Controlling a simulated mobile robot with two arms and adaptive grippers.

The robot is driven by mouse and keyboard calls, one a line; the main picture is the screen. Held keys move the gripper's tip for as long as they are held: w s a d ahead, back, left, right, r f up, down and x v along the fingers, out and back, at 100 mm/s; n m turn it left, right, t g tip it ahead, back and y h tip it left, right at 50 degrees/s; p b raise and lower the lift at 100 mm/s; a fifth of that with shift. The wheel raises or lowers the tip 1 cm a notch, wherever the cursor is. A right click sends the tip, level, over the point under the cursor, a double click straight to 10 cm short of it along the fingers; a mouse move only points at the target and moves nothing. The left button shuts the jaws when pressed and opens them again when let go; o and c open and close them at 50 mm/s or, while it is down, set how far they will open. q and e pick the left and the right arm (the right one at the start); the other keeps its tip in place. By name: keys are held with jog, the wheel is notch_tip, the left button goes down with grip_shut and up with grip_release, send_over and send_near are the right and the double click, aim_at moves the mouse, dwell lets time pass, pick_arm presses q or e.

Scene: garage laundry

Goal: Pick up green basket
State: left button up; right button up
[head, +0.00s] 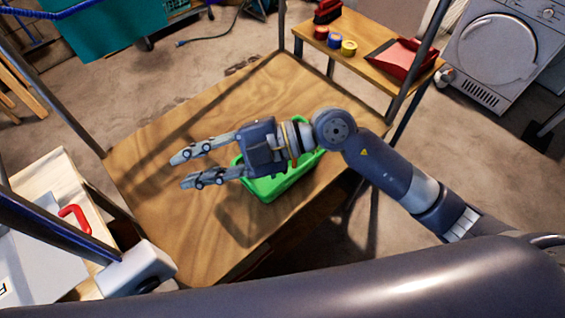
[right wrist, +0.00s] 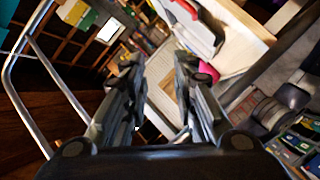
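The green basket (head: 278,187) sits on the wooden tabletop (head: 150,150), near its right front edge. My right forearm and gripper hide much of its upper part. My right gripper (head: 181,170) is open and empty above the table. Its fingers point left and reach past the basket's left side. In the right wrist view its two fingers (right wrist: 160,75) stand apart with nothing between them. The basket does not show clearly in that view. My left gripper is not in view.
Metal posts rise at the table's corners. A small wooden shelf (head: 372,66) at the back holds a red dustpan (head: 398,58) and tape rolls (head: 348,47). A white machine (head: 497,48) stands at the back right. A red handle (head: 75,217) shows at lower left. The table's left part is clear.

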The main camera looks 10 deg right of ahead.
jog(key=d+f+h, duration=0.4)
jog(key=f+h, duration=0.1)
jog(key=f, duration=0.3)
jog(key=m+t+h, duration=0.1)
jog(key=m+h, duration=0.1)
jog(key=h, duration=0.4)
send_over(299, 169)
jog(key=s+a, duration=0.4)
jog(key=a, duration=0.1)
jog(key=f, duration=0.5)
jog(key=shift+w+a, duration=0.2)
jog(key=shift+w, duration=0.05)
jog(key=w+d+m+t+h, duration=0.1)
jog(key=w+d+h, duration=0.1)
jog(key=d+h, duration=0.3)
jog(key=shift+y, duration=0.7)
jog(key=shift+w+f+p, duration=0.3)
jog(key=shift+f+p, duration=0.05)
jog(key=shift+f, duration=1.5)
jog(key=shift+w+f+p, duration=0.3)
jog(key=shift+f+p, duration=0.05)
jog(key=shift+f, duration=1.5)
jog(key=shift+w+f+p, duration=0.3)
jog(key=shift+f+p, duration=0.05)
jog(key=shift+f, duration=1.5)
grip_shut()
